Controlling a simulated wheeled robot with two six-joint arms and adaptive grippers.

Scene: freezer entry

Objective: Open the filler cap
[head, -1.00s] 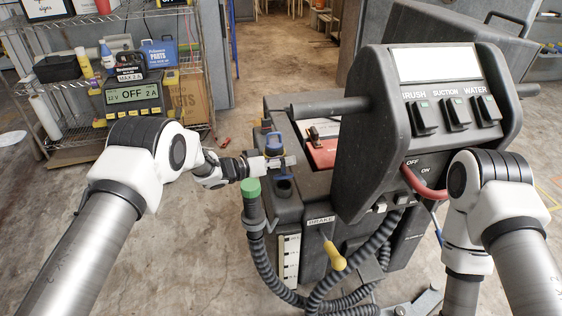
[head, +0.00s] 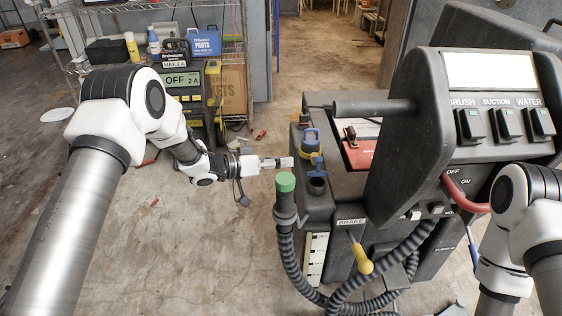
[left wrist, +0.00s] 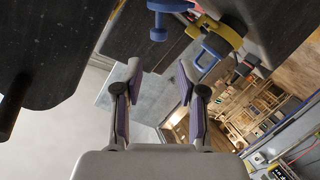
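On the left rear of the dark grey floor machine (head: 345,185), a blue cap with a yellow ring (head: 311,145) stands upright. Just in front of it, a small blue part (head: 317,163) stands at a dark round filler neck (head: 317,186); I cannot tell which blue piece is the filler cap. My left gripper (head: 287,162) is beside them on the left, apart from both. In the left wrist view its fingers (left wrist: 160,75) are spread with nothing between them. The yellow ring with a blue loop (left wrist: 222,38) and a blue T-shaped part (left wrist: 165,15) lie beyond the fingertips. My right gripper is out of view.
A green-topped hose end (head: 286,183) stands close in front of my left gripper. A yellow brake knob (head: 361,260) and the control panel (head: 490,95) are to the right. A wire shelf (head: 233,60) stands behind left. Floor left of the machine is mostly clear.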

